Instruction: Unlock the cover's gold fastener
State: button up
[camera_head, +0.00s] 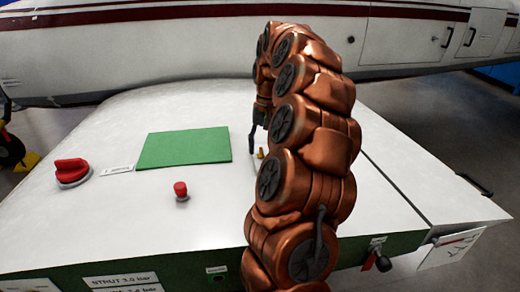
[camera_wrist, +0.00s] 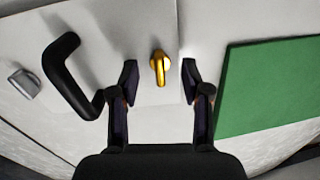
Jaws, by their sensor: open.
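The gold fastener (camera_wrist: 159,66) is a small knob with a lever, set on the white cover (camera_wrist: 215,20). In the wrist view its lever points down the picture, toward my gripper. My gripper (camera_wrist: 159,82) is open, with one finger on each side of the fastener and a gap visible on both sides. In the head view only a small bit of the gold fastener (camera_head: 261,153) shows beside my copper-coloured arm. My gripper (camera_head: 254,140) is pointed down there, and much of it is hidden by the arm.
A black handle (camera_wrist: 68,78) and a grey metal piece (camera_wrist: 24,82) are left of the fastener in the wrist view. A green panel (camera_head: 184,148), a red knob (camera_head: 72,171) and a red button (camera_head: 181,190) are on the white top. An aircraft body (camera_head: 180,45) stands behind.

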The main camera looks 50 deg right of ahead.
aim_at(262, 150)
jog(key=shift+d+r+p, duration=0.15)
jog(key=shift+r+p, duration=0.2)
jog(key=shift+r, duration=0.7)
jog(key=shift+d+r+p, duration=0.15)
jog(key=shift+r+p, duration=0.2)
jog(key=shift+r, duration=0.65)
